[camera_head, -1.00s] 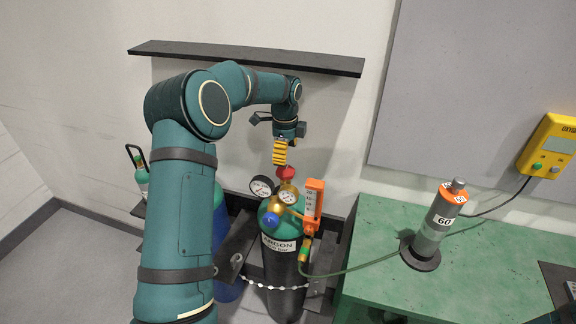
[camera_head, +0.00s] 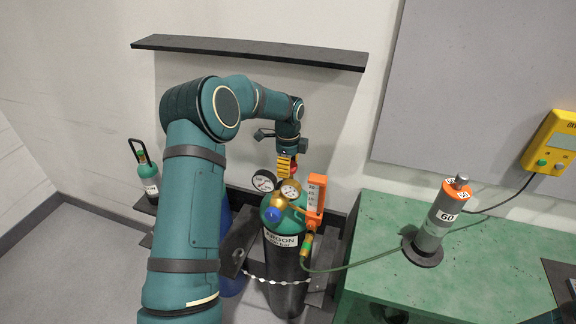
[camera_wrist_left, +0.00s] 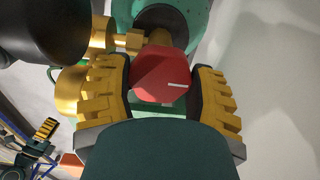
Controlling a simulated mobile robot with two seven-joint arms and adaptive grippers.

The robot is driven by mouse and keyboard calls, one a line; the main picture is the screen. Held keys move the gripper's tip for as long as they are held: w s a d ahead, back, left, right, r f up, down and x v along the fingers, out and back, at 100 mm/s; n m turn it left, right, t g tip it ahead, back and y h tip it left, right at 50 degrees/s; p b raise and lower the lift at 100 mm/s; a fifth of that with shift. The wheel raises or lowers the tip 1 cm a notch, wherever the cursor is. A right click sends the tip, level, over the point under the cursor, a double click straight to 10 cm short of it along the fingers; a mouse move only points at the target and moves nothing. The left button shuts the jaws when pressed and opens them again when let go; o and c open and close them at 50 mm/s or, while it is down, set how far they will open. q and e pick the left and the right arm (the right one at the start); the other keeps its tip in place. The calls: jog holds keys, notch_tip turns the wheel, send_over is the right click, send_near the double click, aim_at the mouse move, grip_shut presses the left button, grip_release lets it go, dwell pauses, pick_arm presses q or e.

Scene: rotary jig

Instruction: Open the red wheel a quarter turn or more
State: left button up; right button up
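The red wheel (camera_head: 293,168) sits on top of the argon cylinder (camera_head: 287,262), partly hidden behind my left gripper in the head view. In the left wrist view the wheel (camera_wrist_left: 160,75) is a red faceted knob with a white mark near its right edge. My left gripper (camera_head: 287,168) points down at the wheel. Its yellow ribbed fingers (camera_wrist_left: 162,88) stand on either side of the wheel, close on the left, with a narrow gap on the right. A small yellow ribbed piece (camera_wrist_left: 45,128) at the wrist view's lower left looks like my right gripper; its opening is unclear.
Two gauges (camera_head: 264,181), a blue knob (camera_head: 272,215) and an orange flowmeter (camera_head: 316,195) crowd the cylinder top. A chain (camera_head: 275,280) crosses its front. A green table (camera_head: 480,255) with a grey cylinder (camera_head: 436,222) stands right. A dark shelf (camera_head: 250,50) hangs above.

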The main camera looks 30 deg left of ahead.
pick_arm(q)
jog(key=shift+n, duration=0.4)
jog(key=n, duration=1.1)
jog(key=shift+r+n+p, duration=0.1)
jog(key=shift+n+p, duration=0.2)
jog(key=shift+n, duration=0.1)
jog(key=n, duration=0.6)
jog(key=n+p, duration=0.1)
jog(key=n, duration=0.5)
jog(key=shift+n, duration=0.3)
jog(key=o, duration=0.9)
